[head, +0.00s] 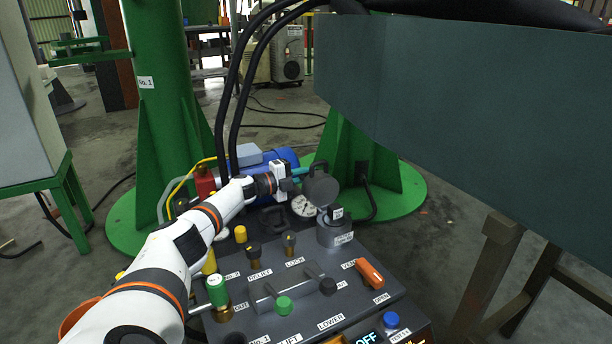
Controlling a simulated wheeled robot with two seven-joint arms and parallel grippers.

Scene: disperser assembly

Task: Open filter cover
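My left arm reaches in from the lower left. Its gripper (292,181) is beyond the control panel, beside a round dark grey lid (320,189) that looks like the filter cover. The lid stands tilted up, its round face showing, just right of the fingertips. The fingers are small here, so I cannot tell whether they touch the lid or how far apart they are. A grey cylindrical housing (335,236) with a dark block on top stands in front of the lid. How the lid joins it is unclear. My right gripper is out of view.
The control panel (350,300) carries levers, knobs and an orange handle (371,273). A pressure gauge (303,206) sits close to the gripper. A blue motor (268,160) and black hoses (228,100) are behind. A large dark plate (470,110) fills the upper right.

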